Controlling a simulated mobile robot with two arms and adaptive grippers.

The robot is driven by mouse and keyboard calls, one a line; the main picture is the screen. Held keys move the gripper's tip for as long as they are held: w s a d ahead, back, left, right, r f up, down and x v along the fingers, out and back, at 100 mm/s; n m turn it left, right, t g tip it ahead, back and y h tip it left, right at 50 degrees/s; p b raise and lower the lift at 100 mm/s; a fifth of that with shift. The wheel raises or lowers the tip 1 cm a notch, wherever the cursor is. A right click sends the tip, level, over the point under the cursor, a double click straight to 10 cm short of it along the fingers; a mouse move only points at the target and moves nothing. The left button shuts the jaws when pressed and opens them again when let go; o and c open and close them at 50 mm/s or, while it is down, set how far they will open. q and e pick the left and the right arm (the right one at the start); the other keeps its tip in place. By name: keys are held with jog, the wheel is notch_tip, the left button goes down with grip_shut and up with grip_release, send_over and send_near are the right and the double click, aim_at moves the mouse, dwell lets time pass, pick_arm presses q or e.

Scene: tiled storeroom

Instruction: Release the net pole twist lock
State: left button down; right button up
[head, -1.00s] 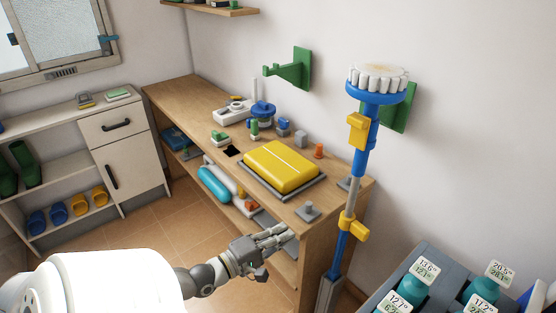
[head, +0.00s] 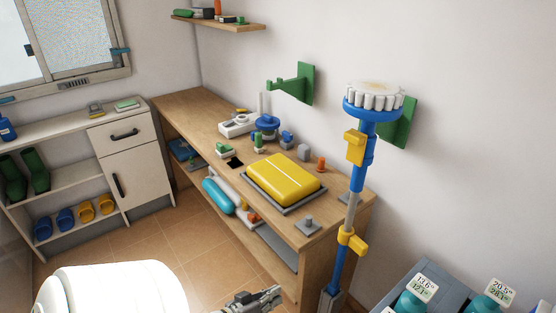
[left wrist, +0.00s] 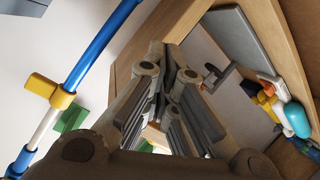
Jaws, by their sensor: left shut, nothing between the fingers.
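The net pole (head: 353,205) stands upright at the right end of the wooden bench, with a white and blue round head on top. It has an upper yellow collar (head: 355,147) and a lower yellow twist lock (head: 352,240), whose lever sticks out to the right. In the left wrist view the pole crosses the upper left, with one yellow collar (left wrist: 50,91) on it. My left gripper (head: 272,296) is shut and empty, low in front of the bench and left of the pole, apart from it. It fills the middle of the left wrist view (left wrist: 173,62). My right gripper is out of view.
The bench (head: 190,108) carries a yellow case (head: 284,176) on a grey tray and several small fixtures. Green wall brackets (head: 300,84) are behind the pole. A grey crate (head: 440,276) with labelled teal bottles stands at the lower right. Tiled floor (head: 165,235) is open at left.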

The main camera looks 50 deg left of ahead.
pick_arm(q)
jog(key=s+d+f+m+g, duration=0.35)
jog(key=s+f, duration=0.25)
jog(key=f, duration=0.5)
jog(key=s+d+f+m+g, duration=0.2)
jog(key=s+d+f+g, duration=0.3)
jog(key=f, duration=0.6)
jog(key=s+d+f+m+g, duration=0.1)
jog(key=s+d+f+g, duration=0.1)
jog(key=s+f, duration=0.3)
jog(key=s+d+f+m+g, duration=0.2)
jog(key=s+d+f, duration=0.3)
jog(key=s, duration=0.7)
jog(key=shift+s, duration=0.25)
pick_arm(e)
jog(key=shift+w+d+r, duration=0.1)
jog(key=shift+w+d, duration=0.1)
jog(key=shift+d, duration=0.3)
pick_arm(q)
jog(key=shift+f, duration=0.1)
